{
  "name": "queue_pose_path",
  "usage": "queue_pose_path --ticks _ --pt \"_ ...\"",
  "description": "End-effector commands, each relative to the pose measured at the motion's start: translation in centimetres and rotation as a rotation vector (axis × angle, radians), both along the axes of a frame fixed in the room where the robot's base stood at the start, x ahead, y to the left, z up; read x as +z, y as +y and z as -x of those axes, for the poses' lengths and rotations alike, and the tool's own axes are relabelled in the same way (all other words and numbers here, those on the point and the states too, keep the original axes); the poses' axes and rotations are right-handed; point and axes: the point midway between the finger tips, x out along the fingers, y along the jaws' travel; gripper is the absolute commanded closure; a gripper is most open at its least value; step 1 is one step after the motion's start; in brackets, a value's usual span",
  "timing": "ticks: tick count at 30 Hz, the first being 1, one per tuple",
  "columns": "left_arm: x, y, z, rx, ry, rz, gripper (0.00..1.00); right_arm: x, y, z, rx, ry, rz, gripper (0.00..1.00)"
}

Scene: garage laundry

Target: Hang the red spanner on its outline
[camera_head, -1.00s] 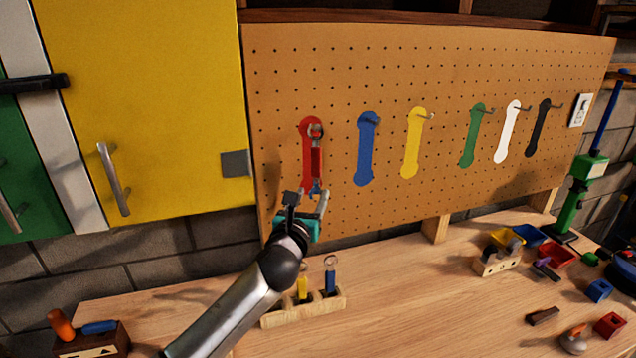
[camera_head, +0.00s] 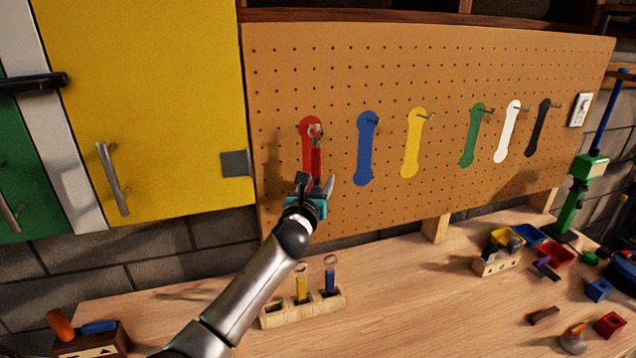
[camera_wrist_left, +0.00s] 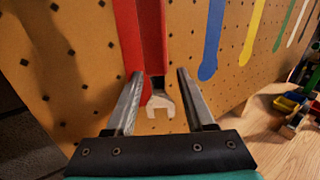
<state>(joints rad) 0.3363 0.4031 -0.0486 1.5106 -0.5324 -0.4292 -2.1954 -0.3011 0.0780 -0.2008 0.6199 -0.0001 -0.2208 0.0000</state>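The red spanner (camera_head: 316,160) hangs upright on the pegboard, its ring end at the hook of the red outline (camera_head: 307,150). It lies over the outline, a little to its right. In the left wrist view the red spanner (camera_wrist_left: 153,45) ends below in a bare steel open jaw, partly over the red outline (camera_wrist_left: 130,40). My left gripper (camera_head: 316,186) is at the spanner's lower end. In the wrist view the left gripper (camera_wrist_left: 159,75) is open, its fingers either side of the jaw with gaps on both sides. My right gripper is not in view.
A wooden rack (camera_head: 335,302) with a yellow and a blue spanner stands on the workbench (camera_head: 420,300) below. Empty blue, yellow, green, white and black outlines with hooks lie to the right. A yellow cabinet door (camera_head: 150,100) is left of the pegboard (camera_head: 440,60). Bins and blocks lie right.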

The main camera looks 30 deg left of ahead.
Motion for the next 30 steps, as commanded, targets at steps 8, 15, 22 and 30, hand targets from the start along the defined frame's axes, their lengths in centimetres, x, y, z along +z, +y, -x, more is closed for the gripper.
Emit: queue_pose_path --ticks 8,15,22,30 --pt "0.0 -0.01 0.02 0.0 0.0 0.0 0.79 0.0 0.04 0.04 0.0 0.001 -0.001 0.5" --pt "-0.02 0.0 0.03 0.0 0.0 0.0 1.0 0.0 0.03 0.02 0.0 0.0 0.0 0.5" --pt "-0.04 0.01 0.03 0.001 0.001 0.0 1.0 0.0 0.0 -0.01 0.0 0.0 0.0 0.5" --pt "-0.06 0.01 0.03 0.001 0.001 0.0 1.0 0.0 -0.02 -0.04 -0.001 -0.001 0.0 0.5"
